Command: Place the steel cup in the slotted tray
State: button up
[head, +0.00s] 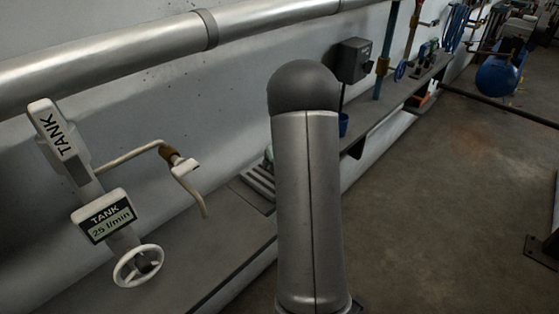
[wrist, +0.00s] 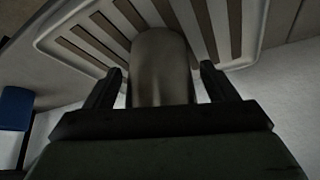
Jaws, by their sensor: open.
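The steel cup (wrist: 160,62) is a dull grey, rounded form in the wrist view, between the two fingers of my gripper (wrist: 161,78). The fingers stand apart on either side of it, with a narrow gap visible at each side. The slotted tray (wrist: 246,40) is pale with dark slots and lies directly behind the cup in that view. The cup overlaps the slots, but its contact with the tray is hidden. In the head view the slotted tray (head: 258,185) shows on the ledge, partly covered by my arm. The cup and gripper cannot be made out there.
A blue container (head: 343,124) is beyond my arm on the ledge; a blue object also shows at the left of the wrist view (wrist: 14,108). A bent tap pipe (head: 186,168) and a white handwheel (head: 138,266) stand left of the tray.

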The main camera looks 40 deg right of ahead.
jog(key=v, duration=1.2)
jog(key=shift+b, duration=0.4)
